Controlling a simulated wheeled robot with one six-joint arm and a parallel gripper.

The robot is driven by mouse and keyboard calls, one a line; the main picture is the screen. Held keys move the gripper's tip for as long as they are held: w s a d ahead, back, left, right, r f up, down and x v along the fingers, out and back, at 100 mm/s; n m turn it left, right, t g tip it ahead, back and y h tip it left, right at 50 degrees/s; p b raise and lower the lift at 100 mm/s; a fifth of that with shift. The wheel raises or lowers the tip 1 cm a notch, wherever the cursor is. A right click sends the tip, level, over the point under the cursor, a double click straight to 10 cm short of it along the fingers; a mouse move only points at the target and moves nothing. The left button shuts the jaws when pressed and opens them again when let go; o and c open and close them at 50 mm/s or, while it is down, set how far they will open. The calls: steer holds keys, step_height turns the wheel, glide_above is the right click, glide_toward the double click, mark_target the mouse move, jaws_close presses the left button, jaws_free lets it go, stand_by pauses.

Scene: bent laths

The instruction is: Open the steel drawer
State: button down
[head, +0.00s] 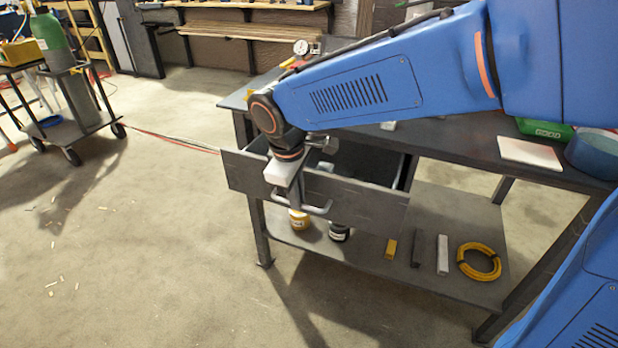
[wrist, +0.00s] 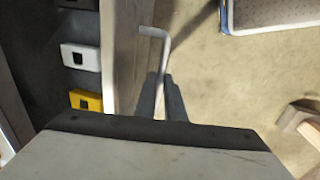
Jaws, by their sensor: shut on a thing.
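The steel drawer (head: 362,200) hangs under the dark workbench and stands well out from it, with its open top showing. Its bar handle (head: 318,209) is on the front panel. My gripper (head: 297,203) comes down from above at the handle and is shut on it. In the wrist view the light handle (wrist: 152,34) runs between the two dark fingers of my gripper (wrist: 160,98). My wrist hides part of the drawer's front and inside. In the wrist view a white item (wrist: 80,57) and a yellow item (wrist: 86,100) lie left of the drawer's front edge.
The workbench top (head: 455,140) carries a white pad (head: 530,153) and a green box (head: 545,129). The lower shelf (head: 440,205) holds a yellow coil (head: 479,262), bars and cans. A cart with a green cylinder (head: 48,35) stands far left. The floor before the drawer is clear.

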steer(key=s+a, duration=0.4)
steer(key=s, duration=0.7)
steer(key=c, duration=1.8)
jaws_free()
steer(key=shift+c, duration=0.2)
steer(key=shift+r, duration=0.15)
steer(key=s+a+r, duration=0.1)
steer(key=s+r, duration=0.2)
steer(key=r, duration=1.4)
